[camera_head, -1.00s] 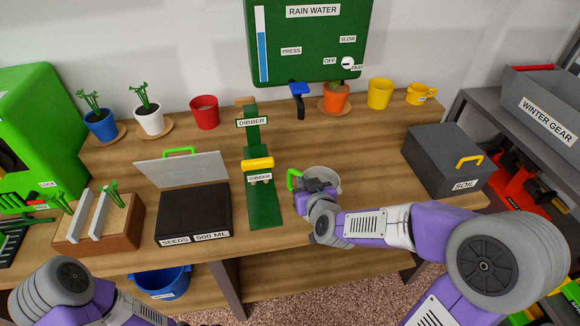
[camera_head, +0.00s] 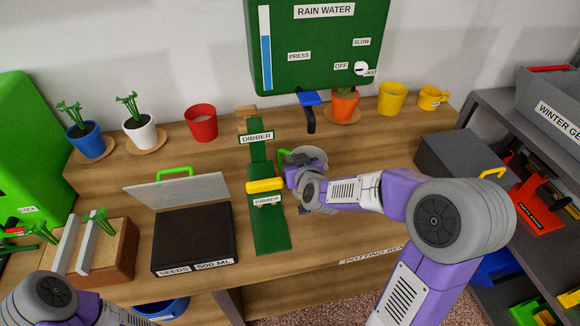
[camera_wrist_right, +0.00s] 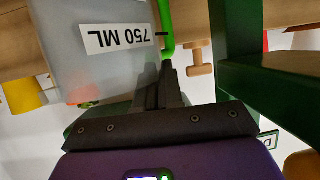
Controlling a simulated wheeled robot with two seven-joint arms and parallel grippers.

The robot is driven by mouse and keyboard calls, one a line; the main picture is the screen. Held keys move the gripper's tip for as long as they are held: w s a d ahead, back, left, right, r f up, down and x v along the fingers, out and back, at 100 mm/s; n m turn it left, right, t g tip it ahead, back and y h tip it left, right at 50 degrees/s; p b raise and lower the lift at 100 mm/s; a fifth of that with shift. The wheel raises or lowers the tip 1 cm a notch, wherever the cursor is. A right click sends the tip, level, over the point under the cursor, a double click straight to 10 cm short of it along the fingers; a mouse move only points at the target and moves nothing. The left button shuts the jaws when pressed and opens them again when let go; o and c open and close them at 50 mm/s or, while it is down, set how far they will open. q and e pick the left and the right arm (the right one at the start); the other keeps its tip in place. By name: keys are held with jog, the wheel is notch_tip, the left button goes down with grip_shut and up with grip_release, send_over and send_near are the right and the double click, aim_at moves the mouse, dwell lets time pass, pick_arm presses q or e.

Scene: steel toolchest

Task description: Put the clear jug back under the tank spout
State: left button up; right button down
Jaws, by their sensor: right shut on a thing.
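The clear jug (camera_head: 313,153) has a green handle and stands below and in front of the tank spout (camera_head: 310,120), looking roughly upright. My right gripper (camera_head: 290,166) is shut on its green handle, on the jug's left side. The right wrist view shows the jug's wall (camera_wrist_right: 115,75) with a 750 ML label, and the handle (camera_wrist_right: 167,30) at the fingers (camera_wrist_right: 170,85). The green rain water tank (camera_head: 315,70) hangs on the wall, with a blue press lever (camera_head: 309,98) over the spout. I cannot tell whether the jug touches the bench. My left gripper is out of view.
The green dibber stand (camera_head: 270,225) is close to the left of my right gripper. The grey soil box (camera_head: 450,160) is farther right. The bench front (camera_head: 330,235) is clear.

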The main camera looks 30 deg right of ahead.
jog(key=shift+s+f+b, duration=0.25)
jog(key=shift+f+b, duration=0.45)
jog(key=shift+f, duration=0.4)
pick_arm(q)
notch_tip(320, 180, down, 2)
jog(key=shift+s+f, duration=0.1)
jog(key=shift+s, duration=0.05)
pick_arm(e)
jog(key=shift+w, duration=0.1)
jog(key=shift+f, duration=0.15)
jog(key=c, duration=1.3)
grip_release()
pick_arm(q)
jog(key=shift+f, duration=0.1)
